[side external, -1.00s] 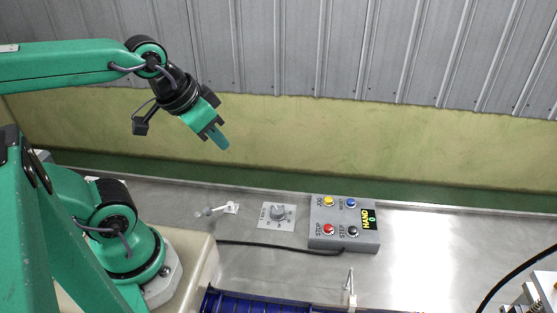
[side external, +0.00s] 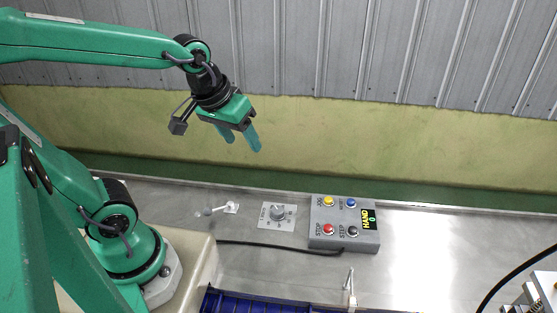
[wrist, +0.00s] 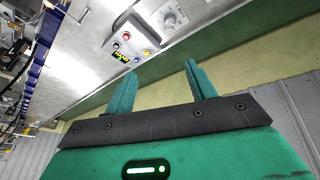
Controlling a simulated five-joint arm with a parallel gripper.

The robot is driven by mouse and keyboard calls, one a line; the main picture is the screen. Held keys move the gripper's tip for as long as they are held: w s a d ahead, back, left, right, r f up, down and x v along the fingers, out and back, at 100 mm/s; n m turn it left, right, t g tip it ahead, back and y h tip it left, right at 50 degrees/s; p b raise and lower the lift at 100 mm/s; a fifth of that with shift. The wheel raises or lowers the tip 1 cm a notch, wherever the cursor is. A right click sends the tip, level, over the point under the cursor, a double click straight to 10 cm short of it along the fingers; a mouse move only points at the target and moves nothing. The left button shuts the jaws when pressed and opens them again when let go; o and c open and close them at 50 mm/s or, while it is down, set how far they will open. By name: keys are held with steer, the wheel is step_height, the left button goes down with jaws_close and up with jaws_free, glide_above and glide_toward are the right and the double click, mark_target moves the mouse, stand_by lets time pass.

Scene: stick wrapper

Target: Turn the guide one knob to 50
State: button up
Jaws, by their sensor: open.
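The guide one knob (side external: 277,213) is a grey dial on a light square plate with markings, set on the metal table. It also shows in the wrist view (wrist: 170,17), near the top edge. Its exact setting is too small to read. My gripper (side external: 241,145) is open and empty, high above the table, up and to the left of the knob in the side view. Its two green fingers are apart in the wrist view (wrist: 160,80). Nothing is between them.
A grey control box (side external: 343,224) with coloured buttons and a display reading HAND 0 stands right of the knob. A small lever (side external: 222,209) is left of it. A black cable (side external: 280,247) runs in front. A blue conveyor (side external: 300,302) lies at the front. A wall (side external: 400,148) stands behind.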

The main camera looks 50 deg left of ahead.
steer(key=w+a+f+n+g, duration=0.2)
steer(key=w+f+n, duration=0.5)
steer(key=w+f, duration=0.25)
steer(key=n+g, duration=0.2)
steer(key=n, duration=0.5)
glide_toward(278, 210)
steer(key=shift+w, duration=0.1)
steer(key=shift+a+f, duration=0.1)
steer(key=shift+f, duration=0.35)
steer(key=shift+f, duration=0.1)
steer(key=shift+f, duration=3.8)
steer(key=c, duration=1)
